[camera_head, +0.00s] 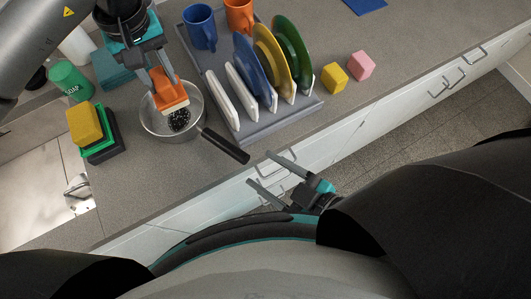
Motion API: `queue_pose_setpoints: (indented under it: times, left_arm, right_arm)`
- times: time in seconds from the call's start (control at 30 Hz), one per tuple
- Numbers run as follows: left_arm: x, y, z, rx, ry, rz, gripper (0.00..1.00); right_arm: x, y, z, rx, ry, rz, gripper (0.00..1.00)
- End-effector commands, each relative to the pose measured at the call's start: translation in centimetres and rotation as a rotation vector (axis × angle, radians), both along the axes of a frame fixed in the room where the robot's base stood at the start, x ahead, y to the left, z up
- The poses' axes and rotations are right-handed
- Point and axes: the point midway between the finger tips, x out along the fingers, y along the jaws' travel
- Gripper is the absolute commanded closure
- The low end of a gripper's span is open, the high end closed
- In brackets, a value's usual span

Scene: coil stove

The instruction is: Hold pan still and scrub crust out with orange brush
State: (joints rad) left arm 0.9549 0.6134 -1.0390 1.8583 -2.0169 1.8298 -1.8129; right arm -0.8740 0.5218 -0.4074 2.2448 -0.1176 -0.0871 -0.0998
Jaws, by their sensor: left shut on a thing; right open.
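The grey metal pan (193,128) sits on the counter at left centre, its black handle (224,145) pointing toward the counter's front edge. A dark speckled crust patch (179,120) lies on the pan's inside bottom. My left gripper (156,70) is shut on the orange brush (168,90) and holds it over the pan, head down beside the crust. Whether the bristles touch the pan is hard to tell. My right gripper (258,167) is open and empty at the counter's front edge, just right of the handle's end and apart from it.
A grey dish rack (246,128) with plates and blue and orange mugs stands right of the pan. Stacked sponges (84,127) and a green soap bottle (70,80) stand at left. Yellow (334,78) and pink (361,66) blocks lie right of the rack.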

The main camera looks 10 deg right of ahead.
Motion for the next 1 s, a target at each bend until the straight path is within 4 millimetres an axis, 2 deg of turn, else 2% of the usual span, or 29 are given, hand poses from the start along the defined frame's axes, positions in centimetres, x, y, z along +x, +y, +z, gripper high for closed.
queue_pose_setpoints:
  times: [0.13, 0.37, 1.0]
  left_arm:
    - [0.0, 0.0, 0.0, 0.000, 0.000, 0.000, 1.00]
    - [0.0, 0.0, 0.0, 0.000, 0.000, 0.000, 1.00]
    - [0.0, 0.0, 0.0, 0.000, 0.000, 0.000, 1.00]
  right_arm:
    - [0.0, 0.2, 0.5, 0.006, -0.008, 0.006, 0.34]
    - [1.0, 0.9, 0.0, 0.007, -0.008, 0.003, 0.34]
    - [7.6, 5.9, -3.4, 0.007, -0.007, 0.003, 0.34]
